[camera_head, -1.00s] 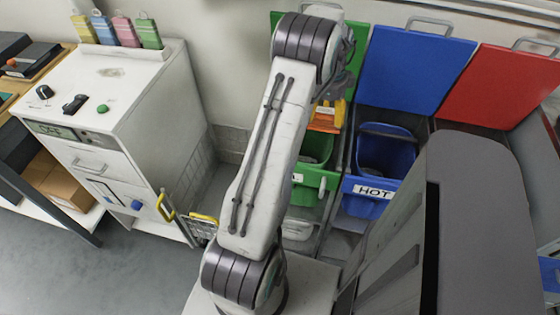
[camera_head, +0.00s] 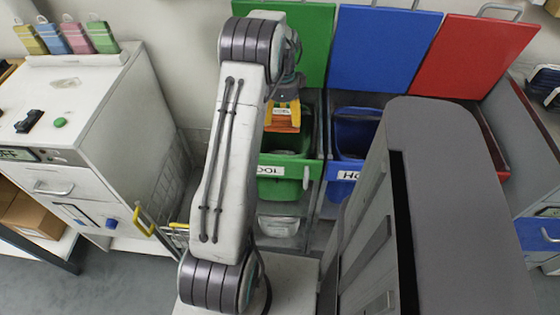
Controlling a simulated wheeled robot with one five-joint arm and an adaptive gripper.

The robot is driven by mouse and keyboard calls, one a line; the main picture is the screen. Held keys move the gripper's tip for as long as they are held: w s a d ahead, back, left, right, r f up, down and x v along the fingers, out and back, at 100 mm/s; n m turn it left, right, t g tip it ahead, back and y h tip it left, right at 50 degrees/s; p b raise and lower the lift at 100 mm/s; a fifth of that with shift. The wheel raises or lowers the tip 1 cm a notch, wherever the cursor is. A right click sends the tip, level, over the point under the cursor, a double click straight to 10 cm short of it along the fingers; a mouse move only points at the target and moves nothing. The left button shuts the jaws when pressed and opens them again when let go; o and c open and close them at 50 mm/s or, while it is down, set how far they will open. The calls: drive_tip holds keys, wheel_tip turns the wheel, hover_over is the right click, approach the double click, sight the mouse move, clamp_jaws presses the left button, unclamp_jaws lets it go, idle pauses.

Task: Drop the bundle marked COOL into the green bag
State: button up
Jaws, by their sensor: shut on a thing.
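An orange bundle (camera_head: 283,124) with a small white label hangs below my gripper (camera_head: 285,103), which is shut on it. The label is too small to read. The bundle is above the open mouth of the green bag (camera_head: 292,185), at its back part as seen in the picture. The bag's front carries a white label partly hidden by my arm, with "OOL" readable. My arm also covers the bag's left side. A green lid (camera_head: 310,40) stands raised behind the bag.
Right of it is a blue bag (camera_head: 352,130) with a partly hidden label and a raised blue lid (camera_head: 385,50). A raised red lid (camera_head: 490,55) stands farther right. A white cabinet (camera_head: 80,120) with several coloured tags on top stands left. My grey body covers the lower right.

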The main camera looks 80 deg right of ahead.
drive_tip(key=shift+f+b, duration=0.3)
drive_tip(key=shift+f, duration=0.4)
drive_tip(key=o, duration=1.3)
wheel_tip(320, 180, up, 12)
idle(0.5)
